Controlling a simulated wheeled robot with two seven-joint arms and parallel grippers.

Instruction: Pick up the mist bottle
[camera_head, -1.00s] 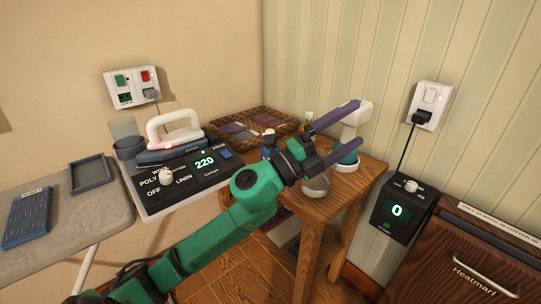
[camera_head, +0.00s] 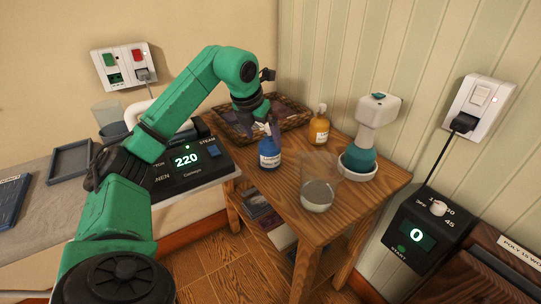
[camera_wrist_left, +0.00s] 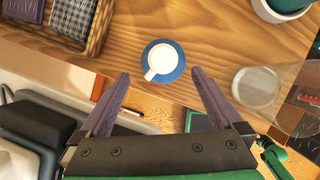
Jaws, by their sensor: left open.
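The blue bottle with a white spray top (camera_head: 269,155), which I take as the mist bottle, stands upright on the wooden side table. In the left wrist view the mist bottle (camera_wrist_left: 163,61) is seen from above, just beyond and between the fingertips. My left gripper (camera_head: 263,114) is above and just behind it in the head view, pointing down, its fingers partly hidden. The left wrist view shows the left gripper (camera_wrist_left: 160,74) open and empty, with its purple fingers apart and no visible contact. My right gripper is not in view.
A glass jar (camera_head: 318,190), an amber bottle (camera_head: 319,130) and a white and teal device (camera_head: 377,112) stand right of the mist bottle. A wicker tray (camera_head: 290,116) lies behind. The control panel with the iron (camera_head: 190,165) is left.

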